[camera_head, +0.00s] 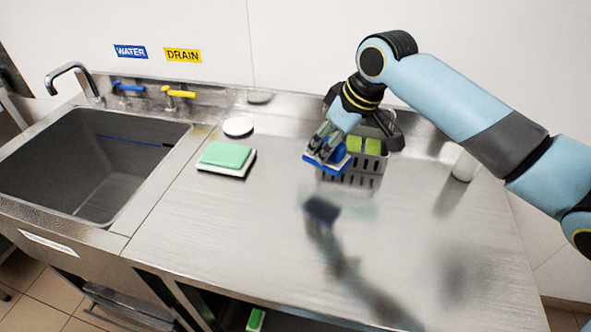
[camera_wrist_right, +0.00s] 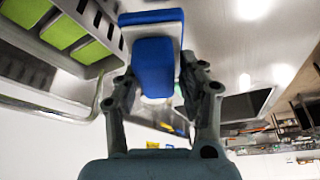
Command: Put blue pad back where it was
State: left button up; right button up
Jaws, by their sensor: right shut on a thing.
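The blue pad (camera_head: 331,163) has a blue grip block and a white layer over a blue base. My right gripper (camera_head: 328,142) is shut on its grip block and holds it just left of and in front of the grey slotted basket (camera_head: 352,179). In the right wrist view the blue pad (camera_wrist_right: 154,62) sits between the two fingers of my right gripper (camera_wrist_right: 152,88). The basket (camera_wrist_right: 96,15) shows beside it at upper left, with several green pads (camera_wrist_right: 62,32) inside. My left gripper is not in view.
A green and white pad (camera_head: 226,156) lies on the steel counter near the sink (camera_head: 85,165). A white round disc (camera_head: 238,126) is behind it. A white cylinder (camera_head: 465,166) stands at right. The counter's front middle is clear.

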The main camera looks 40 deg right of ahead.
jog(key=w+a+f, duration=0.1)
jog(key=w+a, duration=0.1)
jog(key=w+a+f, duration=0.1)
jog(key=a+f, duration=0.1)
jog(key=shift+w+a+f+p, duration=0.25)
jog(key=shift+w+p, duration=0.05)
jog(key=shift+w, duration=0.1)
jog(key=shift+w+f, duration=0.1)
jog(key=shift+f, duration=2.05)
jog(key=o, duration=1)
jog(key=shift+f, duration=0.1)
jog(key=v, duration=1.2)
